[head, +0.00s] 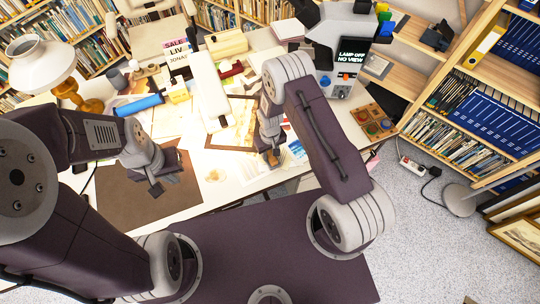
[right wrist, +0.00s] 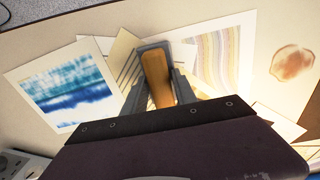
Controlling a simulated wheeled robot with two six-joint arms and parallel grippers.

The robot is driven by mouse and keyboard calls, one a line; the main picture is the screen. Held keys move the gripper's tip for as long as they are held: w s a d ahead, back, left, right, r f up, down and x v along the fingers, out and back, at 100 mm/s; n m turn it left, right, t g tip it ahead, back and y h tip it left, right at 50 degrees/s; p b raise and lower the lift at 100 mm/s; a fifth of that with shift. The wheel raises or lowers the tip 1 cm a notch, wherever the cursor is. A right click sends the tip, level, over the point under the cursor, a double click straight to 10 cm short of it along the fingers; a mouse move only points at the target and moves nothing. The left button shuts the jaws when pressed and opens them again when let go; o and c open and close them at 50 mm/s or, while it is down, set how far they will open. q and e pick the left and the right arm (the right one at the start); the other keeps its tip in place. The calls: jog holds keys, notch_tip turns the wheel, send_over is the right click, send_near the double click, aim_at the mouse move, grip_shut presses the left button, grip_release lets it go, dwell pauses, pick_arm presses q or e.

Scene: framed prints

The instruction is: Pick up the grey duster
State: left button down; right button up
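In the right wrist view, a wooden-backed block with grey along its edges (right wrist: 157,78) lies over the prints; it looks like the grey duster. My right gripper (right wrist: 160,88) has a finger on each side of it. I cannot tell whether the fingers press on it or stand just clear. In the head view my right gripper (head: 271,157) is low over the prints at the middle of the table, and the duster is mostly hidden there. My left gripper (head: 156,188) hangs over a brown mat (head: 130,208) on the left; its opening is too small to read.
Around the right gripper lie a blue print (right wrist: 70,95), a striped print (right wrist: 212,55) and a stained sheet (right wrist: 292,62). A lamp (head: 42,65), a blue roller (head: 140,104) and a tray of round pots (head: 374,121) stand on the table. Bookshelves (head: 485,115) stand at the right.

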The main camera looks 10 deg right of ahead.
aim_at(270, 152)
grip_shut()
jog(key=shift+r, duration=0.1)
jog(key=shift+r, duration=0.3)
notch_tip(270, 152, up, 3)
jog(key=shift+w+f+b, duration=0.1)
jog(key=shift+b, duration=0.2)
jog(key=s+d+r, duration=0.5)
jog(key=s+r, duration=0.2)
jog(key=s, duration=0.3)
jog(key=shift+s+d+r+b, duration=0.25)
jog(key=shift+d+b, duration=0.1)
jog(key=shift+b, duration=0.1)
jog(key=shift+c, duration=2.2)
grip_release()
grip_shut()
